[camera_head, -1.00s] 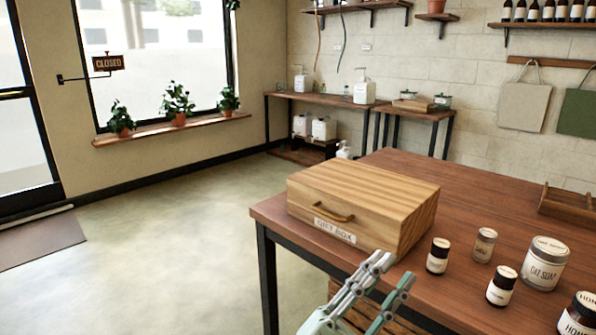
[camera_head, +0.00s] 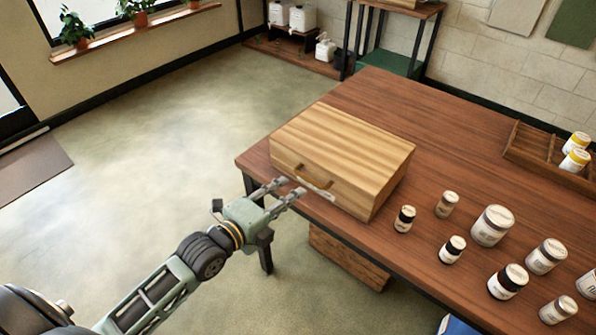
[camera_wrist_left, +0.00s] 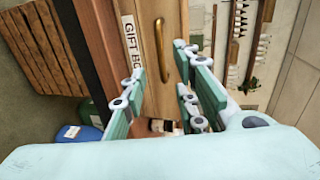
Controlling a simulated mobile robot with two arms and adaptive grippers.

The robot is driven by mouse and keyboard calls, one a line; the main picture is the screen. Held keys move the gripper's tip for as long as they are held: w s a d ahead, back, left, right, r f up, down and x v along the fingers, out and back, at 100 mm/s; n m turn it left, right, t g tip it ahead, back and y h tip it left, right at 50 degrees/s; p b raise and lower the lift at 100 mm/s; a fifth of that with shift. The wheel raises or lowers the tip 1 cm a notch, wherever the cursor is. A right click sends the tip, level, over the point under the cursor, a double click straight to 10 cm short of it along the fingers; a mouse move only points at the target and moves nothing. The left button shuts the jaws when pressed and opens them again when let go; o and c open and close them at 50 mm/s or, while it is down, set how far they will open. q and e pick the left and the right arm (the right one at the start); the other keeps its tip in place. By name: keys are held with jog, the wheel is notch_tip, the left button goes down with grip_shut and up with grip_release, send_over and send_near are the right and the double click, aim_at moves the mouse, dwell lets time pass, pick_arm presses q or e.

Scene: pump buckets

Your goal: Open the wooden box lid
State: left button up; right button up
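The wooden box (camera_head: 340,150) sits shut on the near left corner of the brown table. Its curved brass handle (camera_head: 314,178) is on the front face, with a "GIFT BOX" label below it, partly covered by my fingers. My left gripper (camera_head: 283,190) is in front of this face with its fingers apart and nothing between them. In the left wrist view the handle (camera_wrist_left: 163,50) shows ahead, between the open fingers (camera_wrist_left: 160,88), and the label (camera_wrist_left: 130,50) is beside it. I cannot tell whether a finger touches the box. My right gripper is not in view.
Several small jars and tins (camera_head: 492,225) stand on the table right of the box. A wooden rack (camera_head: 530,150) with yellow-capped bottles is at the right. The tabletop behind the box is clear. A wooden crate (camera_head: 345,255) is below the table.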

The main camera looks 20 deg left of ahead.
pick_arm(q)
jog(key=x, duration=0.7)
jog(key=shift+d, duration=0.1)
jog(key=shift+c, duration=0.4)
grip_shut()
